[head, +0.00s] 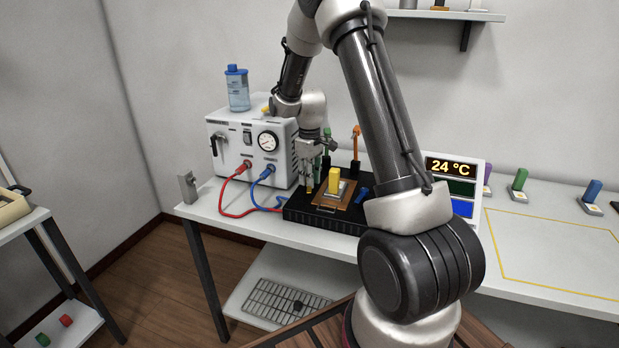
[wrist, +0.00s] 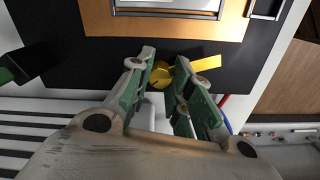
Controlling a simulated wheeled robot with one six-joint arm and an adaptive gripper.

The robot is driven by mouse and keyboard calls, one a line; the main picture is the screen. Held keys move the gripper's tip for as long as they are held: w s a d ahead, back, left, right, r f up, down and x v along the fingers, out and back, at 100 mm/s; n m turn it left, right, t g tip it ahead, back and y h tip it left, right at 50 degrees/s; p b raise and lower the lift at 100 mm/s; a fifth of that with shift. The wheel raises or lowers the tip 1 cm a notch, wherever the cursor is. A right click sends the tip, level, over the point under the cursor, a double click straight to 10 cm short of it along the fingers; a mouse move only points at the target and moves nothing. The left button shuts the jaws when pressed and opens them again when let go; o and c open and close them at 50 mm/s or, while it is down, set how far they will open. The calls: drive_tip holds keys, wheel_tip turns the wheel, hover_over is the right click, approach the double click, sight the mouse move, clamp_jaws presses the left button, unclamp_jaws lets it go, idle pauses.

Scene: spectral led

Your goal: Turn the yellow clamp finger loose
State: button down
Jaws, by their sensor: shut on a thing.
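The yellow clamp finger (wrist: 207,62) is on the black plate beside the copper-coloured plate. In the wrist view its round yellow hub (wrist: 160,77) lies between the fingers of my gripper (wrist: 166,68), and its bar sticks out to the right past the right finger. My gripper is shut on it. In the head view my gripper (head: 314,178) reaches down at the left part of the black base (head: 300,208). A yellow upright block (head: 334,180) stands on the copper-coloured plate (head: 327,203), just right of my gripper. The finger's contact points are partly hidden.
Green (head: 326,140), orange (head: 356,137) and blue (head: 361,195) parts stand around the base. A white box with a gauge (head: 250,145) is at left, with red (head: 229,192) and blue cables to the base. A display (head: 449,167) reads 24 °C. A yellow-outlined area (head: 560,245) is clear.

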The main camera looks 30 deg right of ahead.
drive_tip(key=shift+n, duration=1)
drive_tip(key=c, duration=1.3)
unclamp_jaws()
drive_tip(key=shift+o, duration=0.2)
drive_tip(key=shift+r, duration=0.1)
wheel_tip(320, 180, up, 12)
